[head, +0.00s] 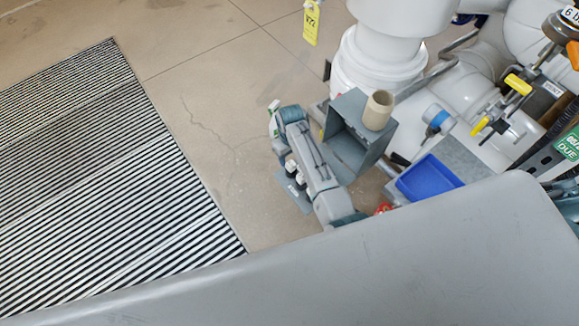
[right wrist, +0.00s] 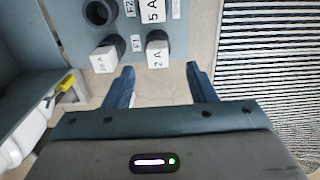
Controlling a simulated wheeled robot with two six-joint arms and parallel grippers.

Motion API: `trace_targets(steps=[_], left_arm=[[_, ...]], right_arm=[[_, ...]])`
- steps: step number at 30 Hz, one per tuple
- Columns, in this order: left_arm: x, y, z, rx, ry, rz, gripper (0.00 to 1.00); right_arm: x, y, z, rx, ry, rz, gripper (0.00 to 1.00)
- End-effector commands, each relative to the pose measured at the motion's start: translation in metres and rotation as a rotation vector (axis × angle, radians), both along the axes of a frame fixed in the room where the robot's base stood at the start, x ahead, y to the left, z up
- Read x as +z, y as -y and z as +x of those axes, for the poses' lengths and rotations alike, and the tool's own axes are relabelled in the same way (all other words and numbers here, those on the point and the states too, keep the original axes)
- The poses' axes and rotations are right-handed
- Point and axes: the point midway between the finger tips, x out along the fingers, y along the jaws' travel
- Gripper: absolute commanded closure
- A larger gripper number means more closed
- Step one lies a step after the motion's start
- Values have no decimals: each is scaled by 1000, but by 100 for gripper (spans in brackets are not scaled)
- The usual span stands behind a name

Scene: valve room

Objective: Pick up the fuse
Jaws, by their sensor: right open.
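White block-shaped fuses stand on a grey panel in the right wrist view: one marked 2A (right wrist: 158,55), one at its left (right wrist: 104,58) with a mark hard to read, and one marked 5A (right wrist: 152,11) at the top edge. In the head view small white fuses (head: 291,166) show on the panel (head: 296,192). My right gripper (right wrist: 162,86) is open and empty. Its fingertips are just short of the 2A fuse, which lies ahead of the gap between them. In the head view the right gripper (head: 282,150) is partly hidden by its own arm. My left gripper is not in view.
A grey open-fronted box (head: 355,140) carries a beige cup (head: 378,110), close right of my right arm. A blue tray (head: 428,178), white pipes (head: 385,55) and valves lie further right. A striped floor mat (head: 110,190) lies left. A dark round socket (right wrist: 99,12) is on the panel.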

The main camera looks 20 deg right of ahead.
Motion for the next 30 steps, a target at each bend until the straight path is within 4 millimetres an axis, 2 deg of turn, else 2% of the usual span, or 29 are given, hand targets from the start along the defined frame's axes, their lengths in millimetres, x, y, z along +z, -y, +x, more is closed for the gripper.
trace_targets(steps=[8,16,21,25,26,30], left_arm=[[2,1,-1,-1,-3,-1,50],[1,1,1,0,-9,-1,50],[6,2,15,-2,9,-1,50],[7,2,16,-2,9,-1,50],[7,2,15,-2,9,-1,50],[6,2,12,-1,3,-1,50]], right_arm=[[-24,1,1,0,0,-1,49],[-61,2,3,-1,0,0,49],[-67,2,3,-2,2,1,49],[-67,2,3,-2,2,1,49],[-67,2,3,-2,2,1,51],[-67,2,3,-1,2,1,79]])
